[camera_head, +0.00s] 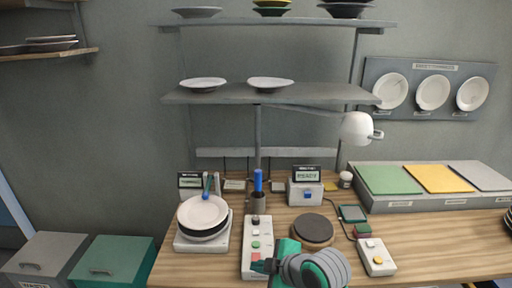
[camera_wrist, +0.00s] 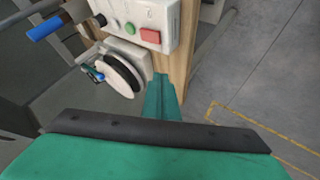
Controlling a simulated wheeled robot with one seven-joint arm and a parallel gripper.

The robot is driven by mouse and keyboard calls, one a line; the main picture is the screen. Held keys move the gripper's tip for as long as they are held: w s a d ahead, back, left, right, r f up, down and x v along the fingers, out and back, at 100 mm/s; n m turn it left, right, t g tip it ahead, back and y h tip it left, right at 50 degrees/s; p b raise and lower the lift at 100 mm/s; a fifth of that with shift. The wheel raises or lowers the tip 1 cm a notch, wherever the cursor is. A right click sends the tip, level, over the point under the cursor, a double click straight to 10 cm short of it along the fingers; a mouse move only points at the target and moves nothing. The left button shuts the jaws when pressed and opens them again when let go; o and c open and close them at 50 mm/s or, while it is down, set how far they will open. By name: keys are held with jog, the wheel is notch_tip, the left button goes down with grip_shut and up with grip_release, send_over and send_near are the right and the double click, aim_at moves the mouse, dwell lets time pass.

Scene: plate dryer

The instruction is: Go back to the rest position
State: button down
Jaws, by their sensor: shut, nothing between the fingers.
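My gripper (camera_head: 264,266) is at the front edge of the wooden table (camera_head: 430,240), in front of the white button panel (camera_head: 256,248). In the wrist view, its green fingers (camera_wrist: 160,98) are closed together with nothing between them. A white plate (camera_head: 203,212) lies on a dark one on the white scale-like device (camera_head: 190,244) at the table's left; these plates (camera_wrist: 120,75) also show in the wrist view. The button panel (camera_wrist: 150,20) is close by in the wrist view, with green and red buttons.
A round brown-black disc (camera_head: 312,228) and a small button box (camera_head: 376,256) stand right of the panel. A lamp (camera_head: 358,126) hangs over the table. Shelves (camera_head: 270,95) with plates are behind. Grey and green bins (camera_head: 112,262) stand at left. Floor (camera_wrist: 275,75) shows clear in the wrist view.

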jog(key=w+a+f+m+t+y, duration=0.1)
jog(key=a+f+m+t, duration=0.15)
jog(key=a+m, duration=0.2)
jog(key=a+f+m+t+y, duration=0.1)
jog(key=a+f+m+t, duration=0.15)
jog(key=a+m, duration=0.2)
jog(key=s+f+m+t+h, duration=0.3)
jog(key=s+f+m+h, duration=0.2)
jog(key=s+f+m, duration=0.4)
jog(key=s+d+h, duration=0.1)
jog(key=s+d, duration=0.3)
jog(key=s, duration=1)
jog(key=s+d+f+h, duration=0.1)
jog(key=s+d, duration=0.3)
jog(key=s, duration=1)
jog(key=shift+s+n+h, duration=0.3)
jog(key=shift+n+h, duration=0.1)
jog(key=shift+h, duration=0.2)
jog(key=shift+d, duration=0.1)
